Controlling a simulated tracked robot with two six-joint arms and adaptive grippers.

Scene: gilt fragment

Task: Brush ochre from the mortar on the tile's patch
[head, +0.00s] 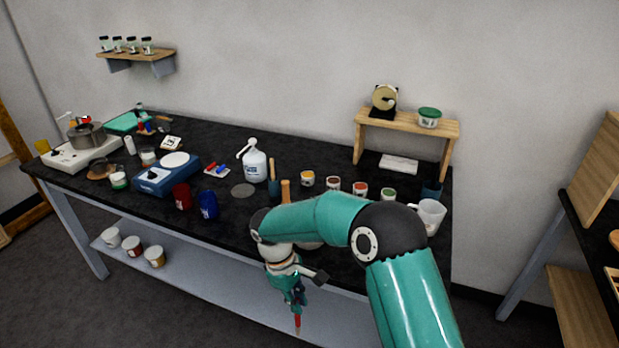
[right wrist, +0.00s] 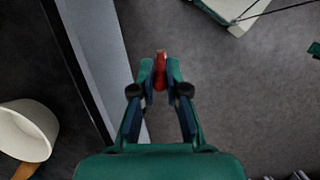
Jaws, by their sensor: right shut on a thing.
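My right gripper (head: 292,292) hangs in front of the bench's front edge, pointing down. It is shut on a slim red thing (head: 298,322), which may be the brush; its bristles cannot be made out. In the right wrist view the red thing (right wrist: 160,72) sits between the fingertips (right wrist: 160,82). A pale bowl-like vessel (right wrist: 24,130), possibly the mortar, shows at the left of the wrist view. In the head view my right arm covers part of the bench front. I cannot identify the tile or its patch. My left gripper is not in view.
Several tins stand on the lower shelf (head: 190,275).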

